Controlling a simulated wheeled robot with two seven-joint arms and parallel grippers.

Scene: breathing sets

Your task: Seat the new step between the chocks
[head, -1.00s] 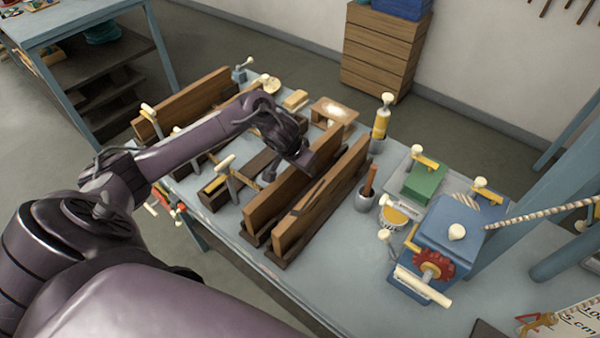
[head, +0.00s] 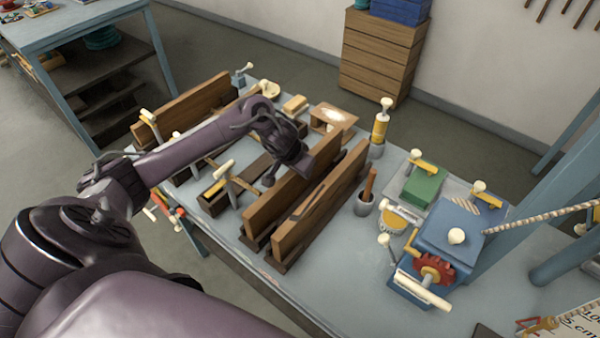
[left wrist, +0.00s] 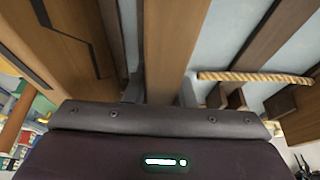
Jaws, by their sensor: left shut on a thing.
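My left gripper (head: 305,160) is at the left one of two long brown boards that stand on edge near the middle of the bench. In the left wrist view my fingers (left wrist: 160,92) are shut on this board (left wrist: 170,50). The held board also shows in the head view (head: 282,200). The other board (head: 322,200), with a dark strip along its face, stands parallel just to its right. It shows at the left of the wrist view (left wrist: 62,50). I cannot tell which pieces are the chocks. The board's lower edge is hidden. My right gripper is out of view.
A dark block with a cream-handled clamp (head: 223,172) lies left of the held board. A grey cup (head: 364,202), a yellow bottle (head: 380,128), a green block (head: 422,185) and a blue machine (head: 450,235) stand to the right.

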